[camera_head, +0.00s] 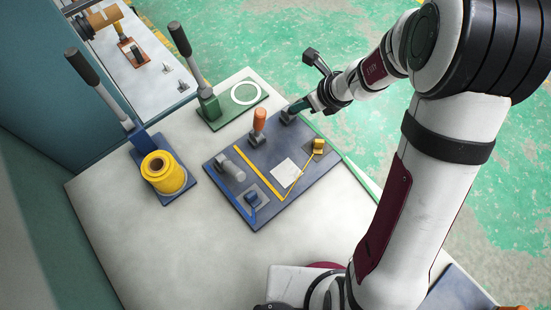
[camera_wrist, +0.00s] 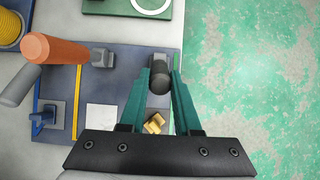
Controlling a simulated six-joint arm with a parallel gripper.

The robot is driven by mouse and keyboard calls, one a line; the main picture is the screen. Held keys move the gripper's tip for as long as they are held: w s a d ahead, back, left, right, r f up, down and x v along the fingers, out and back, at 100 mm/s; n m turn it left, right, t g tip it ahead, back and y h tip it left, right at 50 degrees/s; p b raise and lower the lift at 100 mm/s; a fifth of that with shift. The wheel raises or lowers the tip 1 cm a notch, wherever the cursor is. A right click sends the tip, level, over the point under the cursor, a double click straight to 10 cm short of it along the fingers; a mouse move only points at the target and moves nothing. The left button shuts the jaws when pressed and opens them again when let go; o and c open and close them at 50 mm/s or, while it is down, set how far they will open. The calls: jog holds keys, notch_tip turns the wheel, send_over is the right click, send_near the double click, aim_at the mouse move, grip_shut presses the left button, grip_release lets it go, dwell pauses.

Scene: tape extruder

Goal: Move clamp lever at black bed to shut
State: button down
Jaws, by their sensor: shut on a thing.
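A dark blue-grey board (camera_head: 232,172) lies on the pale table. At its far right corner a clamp (camera_head: 288,117) has a black-handled lever (camera_wrist: 160,76). My gripper (camera_wrist: 167,62) has its teal fingers closed on this black handle, one on each side. In the head view my gripper (camera_head: 312,104) is at the same corner, and the fingers hide most of the lever. The handle shows nearly end-on in the wrist view, so its exact tilt is hard to tell. A black bed cannot be told apart clearly from the dark board.
An orange-handled lever (camera_head: 259,121) stands upright on the board, left of my gripper. A grey-handled clamp (camera_head: 231,169), a yellow piece (camera_head: 319,146) and a white sheet (camera_head: 286,174) are nearby. A yellow spool (camera_head: 163,172) and a green lever stand (camera_head: 209,105) stand beyond.

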jog(key=shift+s, duration=0.15)
jog(key=shift+s+d+f, duration=0.85)
jog(key=shift+d+f, duration=0.05)
jog(key=shift+f, duration=0.1)
jog(key=shift+s+d+f, duration=0.4)
jog(key=shift+f, duration=0.3)
jog(key=c, duration=0.5)
grip_release()
jog(key=shift+c, duration=0.2)
jog(key=v, duration=0.7)
